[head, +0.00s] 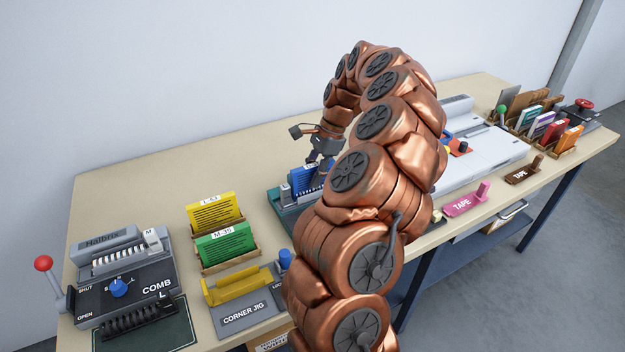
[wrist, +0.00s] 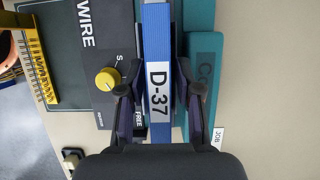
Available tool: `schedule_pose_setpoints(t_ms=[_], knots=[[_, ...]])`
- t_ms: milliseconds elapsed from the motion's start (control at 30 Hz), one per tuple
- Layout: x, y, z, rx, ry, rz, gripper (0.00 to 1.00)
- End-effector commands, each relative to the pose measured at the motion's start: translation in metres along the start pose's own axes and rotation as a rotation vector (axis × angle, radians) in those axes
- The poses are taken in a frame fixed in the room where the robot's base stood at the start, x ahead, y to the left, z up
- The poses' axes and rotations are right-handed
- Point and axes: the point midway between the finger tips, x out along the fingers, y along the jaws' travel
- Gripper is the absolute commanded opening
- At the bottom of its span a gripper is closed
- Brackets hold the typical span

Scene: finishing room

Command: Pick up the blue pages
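The blue pages (wrist: 157,30) form a narrow upright block with a white D-37 label, seen from above in the wrist view. In the head view the blue pages (head: 305,180) stand at a teal machine (head: 283,205), partly hidden by my arm. My gripper (wrist: 160,78) points down with one finger on each side of the pages, close to their faces. Whether both fingers press on the pages cannot be told. In the head view my gripper (head: 320,160) is at the top of the pages.
Yellow pages (head: 212,210) and green pages (head: 225,243) stand in a wooden rack to the left. A comb machine (head: 120,285) and a corner jig (head: 243,300) are near the front left. The back left tabletop (head: 140,185) is clear.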

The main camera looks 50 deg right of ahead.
Motion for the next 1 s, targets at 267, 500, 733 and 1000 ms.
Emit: schedule_pose_setpoints(t_ms=[267,500,733,1000], knots=[[0.000,0.000,0.000,0.000,0.000,0.000,0.02],[0.000,0.000,0.000,0.000,0.000,0.000,0.00],[-0.001,0.000,0.000,0.000,0.000,0.000,0.00],[-0.020,-0.001,0.007,0.001,0.003,-0.004,0.00]])
